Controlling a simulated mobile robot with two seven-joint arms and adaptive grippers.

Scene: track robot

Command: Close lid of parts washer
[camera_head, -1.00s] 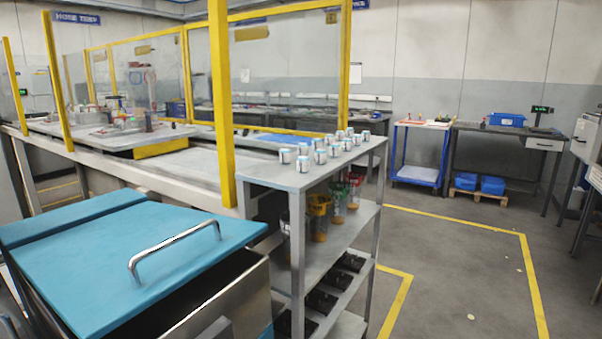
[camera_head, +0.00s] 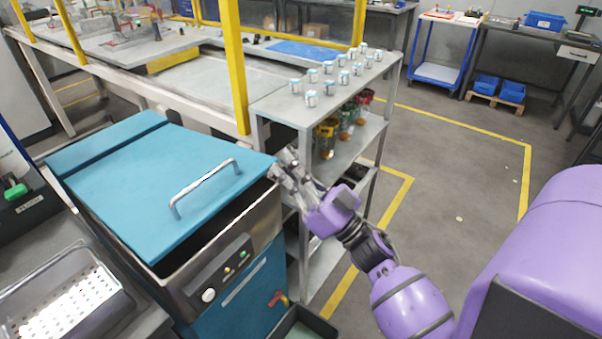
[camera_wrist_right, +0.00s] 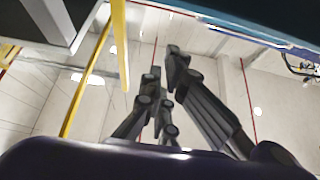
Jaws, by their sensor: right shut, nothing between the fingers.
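The parts washer (camera_head: 240,293) has a blue body and a steel rim with knobs and lights on its front. Its blue lid (camera_head: 120,180) with a metal bar handle (camera_head: 203,187) is tilted, with a dark gap below its front edge. My right gripper (camera_head: 279,168) is at the right front corner of the lid, by its edge. Whether it touches the lid cannot be told. In the right wrist view the fingers (camera_wrist_right: 163,72) are close together and empty, with a dark edge above them. My left gripper is not in view.
A grey shelf rack (camera_head: 280,105) with several small cans stands close behind my right gripper. A perforated steel tray (camera_head: 70,300) lies at the left front. A dark bin (camera_head: 305,325) stands on the floor by the washer. Open floor (camera_head: 450,180) lies to the right.

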